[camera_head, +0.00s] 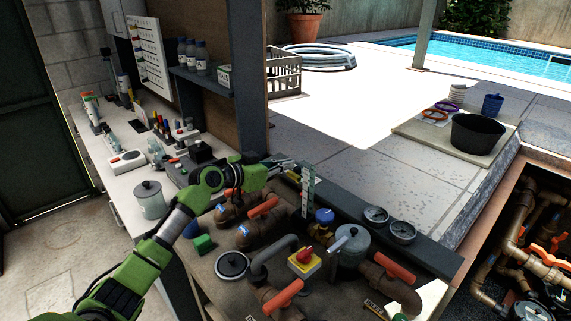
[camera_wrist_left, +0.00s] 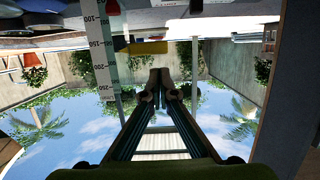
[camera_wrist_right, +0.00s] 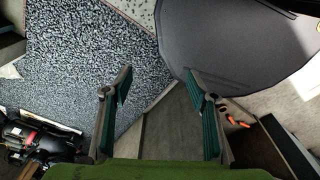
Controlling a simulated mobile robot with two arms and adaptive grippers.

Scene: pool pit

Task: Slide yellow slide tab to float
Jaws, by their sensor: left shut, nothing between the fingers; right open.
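A white scale strip (camera_head: 308,190) with printed marks stands upright at the back of the equipment bench. The yellow slide tab (camera_head: 293,175) sticks out to the left of it near its upper part. In the left wrist view the yellow tab (camera_wrist_left: 147,47) lies beside the numbered scale (camera_wrist_left: 100,50). My left gripper (camera_head: 290,163) is shut and empty, close to the tab; its fingertips (camera_wrist_left: 160,78) appear just past the tab, and I cannot tell whether they touch it. My right gripper (camera_wrist_right: 158,78) is open and empty, seen only in its wrist view. I cannot pick out the float.
Pipes with orange handles (camera_head: 264,206), a red knob on a yellow box (camera_head: 304,262), a grey canister (camera_head: 353,250) and gauges (camera_head: 402,231) crowd the bench around the scale. A dark post (camera_head: 249,80) stands behind my left arm.

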